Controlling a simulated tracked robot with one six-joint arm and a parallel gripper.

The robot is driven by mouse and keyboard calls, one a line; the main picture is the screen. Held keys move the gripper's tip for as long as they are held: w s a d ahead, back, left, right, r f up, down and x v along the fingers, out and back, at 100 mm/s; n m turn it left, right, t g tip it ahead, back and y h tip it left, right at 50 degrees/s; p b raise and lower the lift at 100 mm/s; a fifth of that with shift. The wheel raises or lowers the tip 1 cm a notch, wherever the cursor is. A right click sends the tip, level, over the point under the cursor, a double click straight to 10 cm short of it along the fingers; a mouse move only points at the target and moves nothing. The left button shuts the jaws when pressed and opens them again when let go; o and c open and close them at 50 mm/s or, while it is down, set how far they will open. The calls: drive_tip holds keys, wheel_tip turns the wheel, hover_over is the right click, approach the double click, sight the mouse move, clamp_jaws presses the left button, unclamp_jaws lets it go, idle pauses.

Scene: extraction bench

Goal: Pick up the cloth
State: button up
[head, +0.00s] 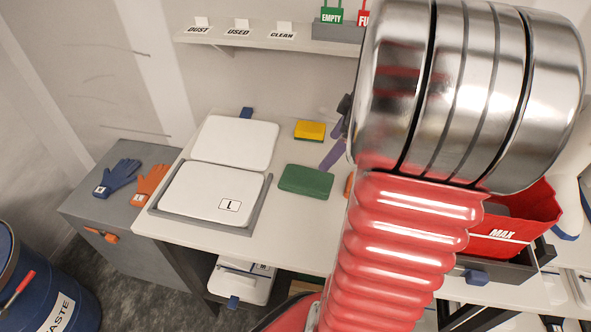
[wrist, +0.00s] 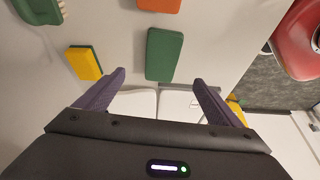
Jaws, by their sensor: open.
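No piece is plainly a cloth. A flat green pad (head: 306,181) with rounded corners lies on the white bench, right of the white lidded box; I cannot tell whether it is a folded cloth. It also shows in the wrist view (wrist: 164,54), beyond and between my fingertips. An orange piece (wrist: 159,5) is cut off at that view's top edge; in the head view only a sliver (head: 349,185) shows beside my arm. My gripper (wrist: 160,80) is open, its purple fingers wide apart with nothing held. In the head view its fingers (head: 336,146) show partly behind my arm, above the bench.
A yellow and green sponge (head: 309,130) lies behind the green pad. A white box marked L (head: 205,192) sits in a grey frame. A red bin marked MAX (head: 510,228) stands at the right. Blue and orange gloves (head: 118,177) lie on the grey cabinet. A shelf (head: 270,40) runs above.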

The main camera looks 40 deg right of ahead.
hover_over(307, 177)
drive_tip(key=s+d, duration=0.2)
drive_tip(key=shift+s+a+f, duration=0.1)
drive_tip(key=shift+f, duration=1.9)
drive_tip(key=shift+s+a+f, duration=0.1)
drive_tip(key=shift+f, duration=1.9)
drive_tip(key=shift+x, duration=2.6)
drive_tip(key=shift+w+a+r, duration=0.1)
drive_tip(key=shift+a, duration=0.1)
drive_tip(key=c, duration=1.2)
drive_tip(key=shift+o, duration=0.2)
drive_tip(key=shift+r, duration=0.1)
